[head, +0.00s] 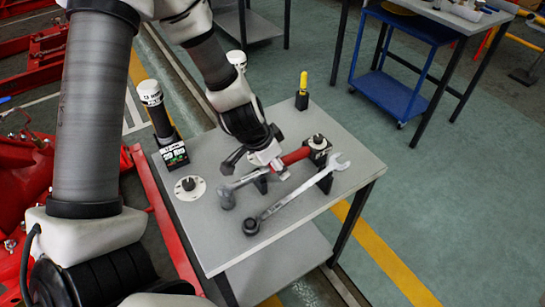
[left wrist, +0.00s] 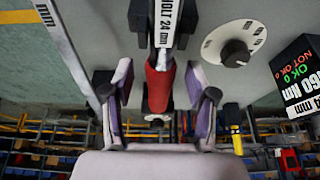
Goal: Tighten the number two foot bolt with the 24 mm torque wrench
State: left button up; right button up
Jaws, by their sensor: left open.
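The red-handled torque wrench (head: 295,157) rests on dark stands on the grey table, its grey head (head: 227,199) toward the left. In the left wrist view its red handle (left wrist: 158,84) lies between my finger pads, and its shaft label (left wrist: 163,22) reads "BOLT 24 mm". My left gripper (head: 268,158) is open over this wrench. In the left wrist view the two pads of the gripper (left wrist: 160,100) stand on either side of the handle with gaps. My right gripper is not in view. I cannot make out the number two foot bolt.
A second, silver wrench (head: 296,196) lies on stands at the table's front. The table (head: 215,245) also carries a round dial (head: 190,187), a display box (head: 174,156) and a yellow-handled item (head: 303,82). Red machinery (head: 30,185) stands at left; a blue cart (head: 390,96) stands behind.

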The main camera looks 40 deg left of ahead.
pick_arm(q)
jog(key=v, duration=1.2)
dwell(0.4)
